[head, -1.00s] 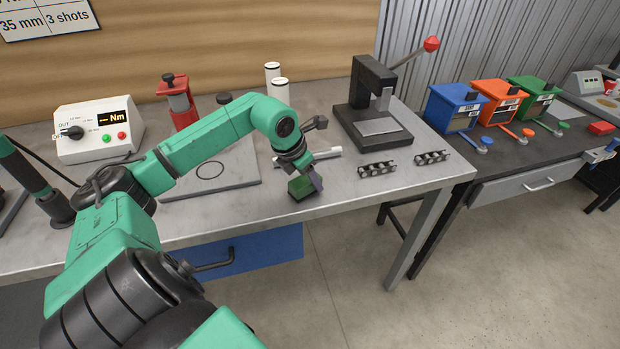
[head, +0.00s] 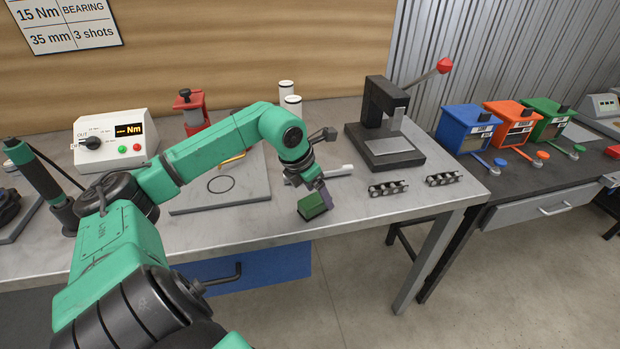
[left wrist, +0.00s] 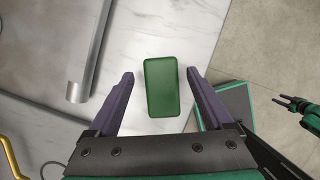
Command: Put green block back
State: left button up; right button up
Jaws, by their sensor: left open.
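The green block (head: 313,206) is at the front edge of the grey bench (head: 270,222). In the left wrist view the block (left wrist: 162,87) lies between my left gripper's fingers, with a gap on each side. My left gripper (head: 316,191) is open, close above the block, pointing down, and its fingers partly cover the block in the head view. The open fingers also show in the left wrist view (left wrist: 160,76). My right gripper (left wrist: 287,102) shows small at the right edge of the left wrist view; its jaw state is unclear.
A black press (head: 385,130) stands right of the gripper, with two dark bearing racks (head: 388,189) in front of it. A grey plate (head: 250,190) lies to the left. Blue (head: 465,128), orange (head: 512,122) and green (head: 550,118) boxes stand on the far right bench.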

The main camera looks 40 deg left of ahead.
aim_at(305, 204)
pick_arm(q)
jog(key=b+v, duration=0.3)
jog(key=v, duration=0.7)
jog(key=shift+d+f, duration=0.1)
